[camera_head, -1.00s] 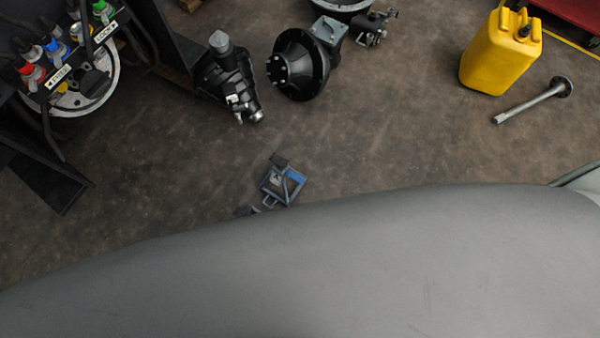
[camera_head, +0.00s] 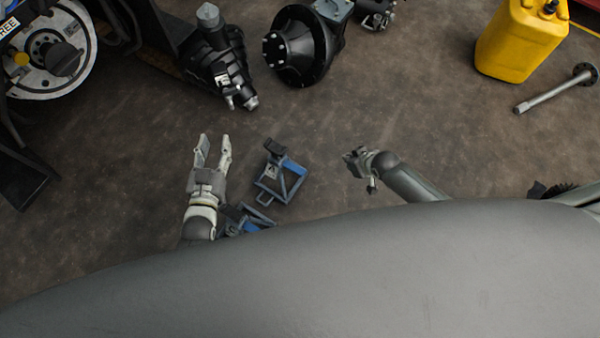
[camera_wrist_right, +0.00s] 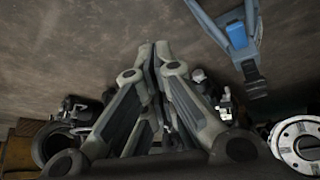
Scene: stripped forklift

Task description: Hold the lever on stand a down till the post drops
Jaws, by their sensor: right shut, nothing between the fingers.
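Two blue-and-grey jack stands are on the floor in the head view. One stand (camera_head: 290,180) shows whole, with a dark post top (camera_head: 275,147) and a small loop-shaped bar on its near side. The other stand (camera_head: 262,221) is partly hidden by my grey body. I cannot tell which is stand a, nor make out its lever clearly. My left gripper (camera_head: 213,138) is open and empty, left of the whole stand. My right gripper (camera_head: 350,158) is right of that stand and apart from it. Its fingers (camera_wrist_right: 153,50) meet, empty, in the wrist view, where a blue stand (camera_wrist_right: 237,35) shows upper right.
A black axle part (camera_head: 300,45) and a dark machine part (camera_head: 222,60) lie beyond the stands. A yellow canister (camera_head: 520,40) and a flanged shaft (camera_head: 555,90) are at the far right. A wheel hub (camera_head: 50,60) is far left. The floor between is bare.

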